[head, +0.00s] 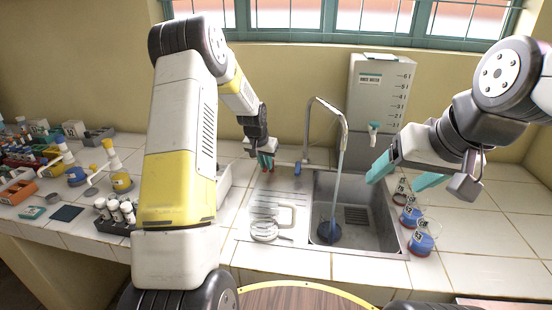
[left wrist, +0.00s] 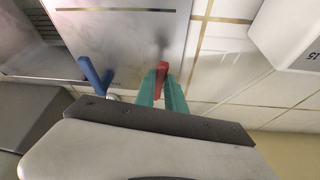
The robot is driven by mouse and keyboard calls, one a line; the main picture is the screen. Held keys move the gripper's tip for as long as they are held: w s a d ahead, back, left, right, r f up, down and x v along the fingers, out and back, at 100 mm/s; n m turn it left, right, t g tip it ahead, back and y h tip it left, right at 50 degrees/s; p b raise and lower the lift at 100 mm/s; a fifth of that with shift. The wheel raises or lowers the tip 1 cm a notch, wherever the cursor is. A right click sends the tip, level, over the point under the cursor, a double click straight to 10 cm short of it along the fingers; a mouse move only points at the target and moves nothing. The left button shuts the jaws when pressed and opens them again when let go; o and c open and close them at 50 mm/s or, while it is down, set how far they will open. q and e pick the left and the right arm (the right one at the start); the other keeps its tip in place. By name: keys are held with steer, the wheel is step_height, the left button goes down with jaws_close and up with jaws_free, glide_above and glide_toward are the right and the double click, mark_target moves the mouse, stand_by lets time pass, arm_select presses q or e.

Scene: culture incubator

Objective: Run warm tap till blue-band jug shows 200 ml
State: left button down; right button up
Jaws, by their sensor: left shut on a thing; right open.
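My left gripper (head: 266,164) is at the back of the sink unit, left of the spout. In the left wrist view, its green fingers (left wrist: 162,92) are shut on the red tap lever (left wrist: 161,70). A blue tap lever (left wrist: 94,76) stands beside it, untouched. A pale blue stream (head: 339,175) runs from the curved spout (head: 328,104) down into the sink. It ends at a round dark blue shape (head: 329,232), which may be the blue-band jug; no level can be read. My right gripper (head: 398,175) is open and empty above the sink's right side.
A clear handled vessel (head: 264,229) stands on the draining board left of the basin (head: 385,222). Blue-based flasks (head: 420,243) line the right counter. A grey water tank (head: 377,100) stands behind. Racks and bottles (head: 121,180) crowd the left counter.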

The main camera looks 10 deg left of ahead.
arm_select(q)
steer(key=shift+w+a+m+h, duration=0.1)
steer(key=shift+a+m+h, duration=0.3)
steer(key=shift+m, duration=0.5)
steer(key=c, duration=1.4)
jaws_free()
steer(key=v, duration=0.7)
steer(key=shift+r, duration=0.35)
